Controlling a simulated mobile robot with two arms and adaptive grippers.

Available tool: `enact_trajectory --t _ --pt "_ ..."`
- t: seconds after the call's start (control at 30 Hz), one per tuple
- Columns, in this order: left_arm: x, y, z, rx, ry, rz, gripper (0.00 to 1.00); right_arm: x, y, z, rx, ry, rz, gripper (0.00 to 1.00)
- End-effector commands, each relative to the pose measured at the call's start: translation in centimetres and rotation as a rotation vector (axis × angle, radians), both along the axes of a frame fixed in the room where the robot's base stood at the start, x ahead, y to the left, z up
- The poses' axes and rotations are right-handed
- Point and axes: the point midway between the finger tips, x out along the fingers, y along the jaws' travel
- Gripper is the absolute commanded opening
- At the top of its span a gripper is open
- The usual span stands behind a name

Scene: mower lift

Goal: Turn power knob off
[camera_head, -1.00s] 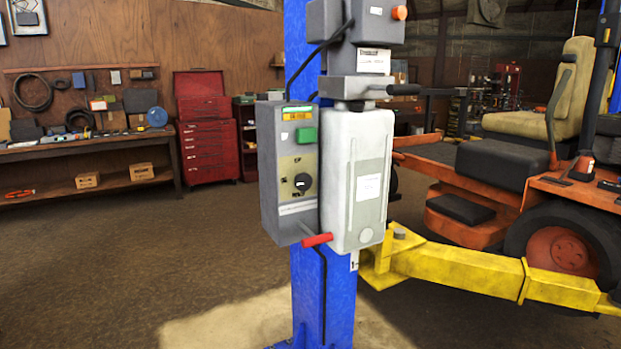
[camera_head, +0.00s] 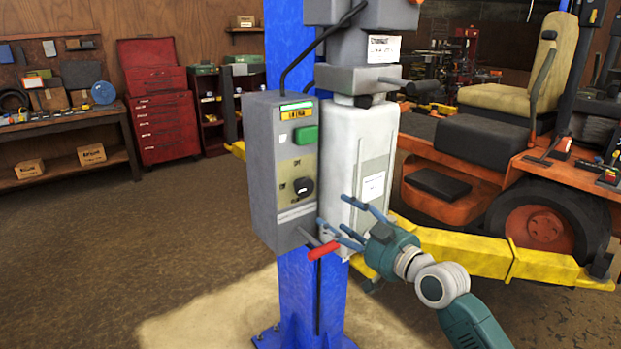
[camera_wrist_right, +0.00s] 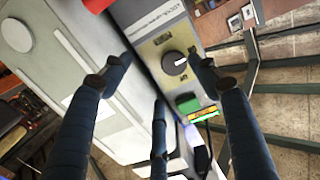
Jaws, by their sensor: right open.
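The black power knob (camera_head: 302,187) sits on the beige panel of the grey control box (camera_head: 262,170), which is fixed to the blue lift post. My right gripper (camera_head: 345,222) is open and empty, in front of the white-grey cover to the right of and below the knob, and apart from it. In the right wrist view the knob (camera_wrist_right: 174,63) shows between the spread fingers (camera_wrist_right: 160,75), with its white pointer mark visible. A green button (camera_head: 305,135) is above the knob. My left gripper is in neither view.
A red-handled lever (camera_head: 324,251) sticks out below the box, close under my right gripper. A yellow lift arm (camera_head: 470,250) and an orange mower (camera_head: 440,185) stand to the right. Open floor (camera_head: 110,240) lies to the left.

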Motion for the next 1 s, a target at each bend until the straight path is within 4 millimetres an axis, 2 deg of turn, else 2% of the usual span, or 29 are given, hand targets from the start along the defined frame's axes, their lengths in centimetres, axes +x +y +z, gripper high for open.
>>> enact_trajectory --t 0.03,0.1,0.17,0.27,0.47,0.7,1.0 --pt "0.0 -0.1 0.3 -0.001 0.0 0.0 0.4 -0.4 0.5 1.8 0.001 -0.022 0.018 0.6" --pt "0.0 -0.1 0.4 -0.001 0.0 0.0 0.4 -0.6 1.0 3.1 0.004 -0.038 0.032 0.6" --pt "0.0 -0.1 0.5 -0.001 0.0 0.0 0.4 -0.5 1.3 3.4 0.006 -0.042 0.038 0.6" --pt "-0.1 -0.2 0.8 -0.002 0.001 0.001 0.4 0.3 1.9 3.6 0.006 -0.042 0.038 0.6" --pt "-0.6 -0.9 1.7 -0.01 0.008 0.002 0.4 3.3 4.1 3.7 0.009 -0.041 0.038 0.6" --pt "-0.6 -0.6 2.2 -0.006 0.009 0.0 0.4 6.4 6.3 3.4 0.006 -0.042 0.036 0.6" --pt "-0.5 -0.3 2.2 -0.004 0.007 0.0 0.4 7.9 7.4 3.2 0.005 -0.042 0.036 0.6"
